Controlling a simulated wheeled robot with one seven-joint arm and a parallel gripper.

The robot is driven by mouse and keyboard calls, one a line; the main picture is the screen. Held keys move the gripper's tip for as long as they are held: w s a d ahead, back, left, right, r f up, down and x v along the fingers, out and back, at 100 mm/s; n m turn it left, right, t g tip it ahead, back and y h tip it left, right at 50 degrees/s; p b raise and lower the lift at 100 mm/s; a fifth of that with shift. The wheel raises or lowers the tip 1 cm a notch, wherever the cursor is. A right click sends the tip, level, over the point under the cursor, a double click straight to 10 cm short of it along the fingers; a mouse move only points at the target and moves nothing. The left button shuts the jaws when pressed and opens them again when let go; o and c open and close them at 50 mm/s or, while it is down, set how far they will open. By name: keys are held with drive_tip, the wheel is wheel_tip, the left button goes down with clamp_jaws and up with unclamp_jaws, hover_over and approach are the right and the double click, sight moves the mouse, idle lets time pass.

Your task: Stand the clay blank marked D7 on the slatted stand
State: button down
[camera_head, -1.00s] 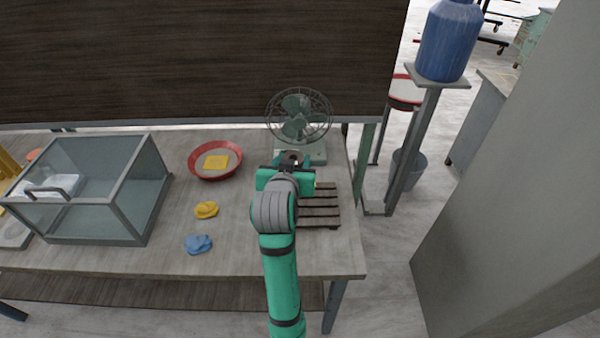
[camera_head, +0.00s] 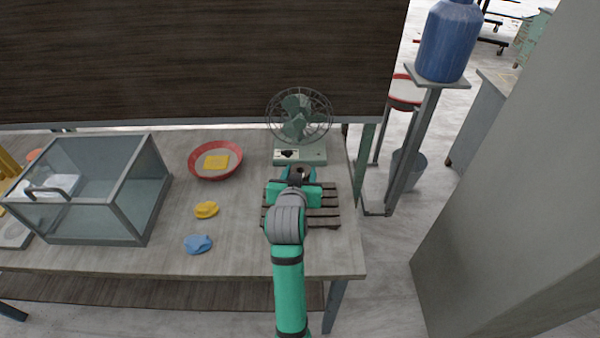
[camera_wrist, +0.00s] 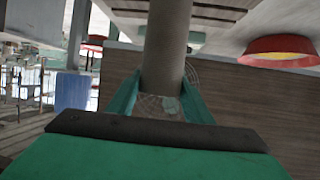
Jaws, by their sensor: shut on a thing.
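My gripper (camera_head: 298,174) is shut on a grey-brown cylindrical clay blank (camera_wrist: 165,45), which stands out lengthwise between the two green fingers in the wrist view. No D7 mark can be read on it. In the head view the blank is mostly hidden by my gripper and wrist. The dark slatted stand (camera_head: 325,217) lies on the table under and around my wrist, partly covered by it. My gripper appears over the stand's far part; its height above the slats cannot be told. Slats of the stand (camera_wrist: 215,12) also show at the top of the wrist view.
A green fan (camera_head: 300,118) stands just behind the stand. A red bowl (camera_head: 233,172) with a yellow piece in it, a yellow lump (camera_head: 206,209) and a blue lump (camera_head: 198,244) lie to the left. A glass case (camera_head: 125,215) stands farther left. The table's right edge is close.

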drive_tip(key=c, duration=0.9)
unclamp_jaws()
drive_tip(key=shift+f, duration=0.1)
drive_tip(key=shift+r, duration=0.25)
drive_tip(key=v, duration=1.2)
drive_tip(key=s+f+n+y, duration=0.1)
drive_tip(key=s+f+n, duration=0.1)
drive_tip(key=s+f, duration=1.5)
drive_tip(key=s+f+t, duration=0.1)
drive_tip(key=s+t, duration=0.1)
drive_tip(key=s, duration=1.8)
drive_tip(key=shift+d+y, duration=0.3)
